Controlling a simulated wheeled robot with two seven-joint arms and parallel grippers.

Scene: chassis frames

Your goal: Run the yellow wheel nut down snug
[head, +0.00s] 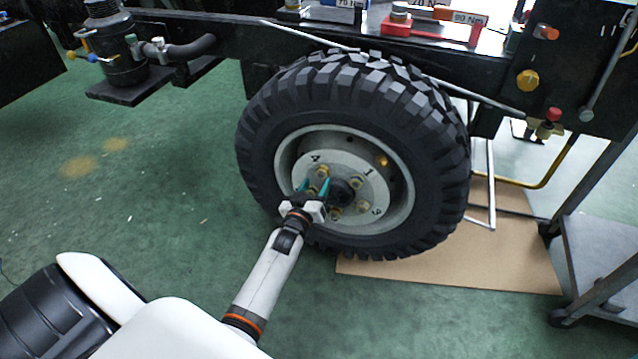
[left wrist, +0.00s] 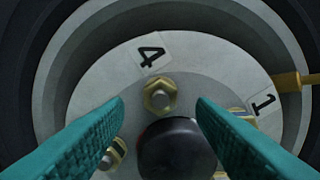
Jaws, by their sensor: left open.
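The wheel hub face (head: 348,163) carries several brass-yellow nuts and paper number labels. In the left wrist view one yellow nut (left wrist: 159,96) sits on its stud beside label 4, close to the dark hub cap (left wrist: 177,148). The same nut shows in the head view (head: 323,171). My left gripper (head: 314,186) is in front of the hub, its teal fingers apart. In the left wrist view the open fingers (left wrist: 160,108) lie either side of the line to that nut, with nothing between them. Whether the nut touches the hub face cannot be told. My right gripper is not in view.
The black tyre (head: 262,125) surrounds the hub under the dark chassis rail (head: 220,32). A yellow valve stem (left wrist: 295,80) sticks out near label 1. Torque tools with Nm labels (head: 468,17) lie above. A grey cart (head: 598,250) stands at right; floor at left is clear.

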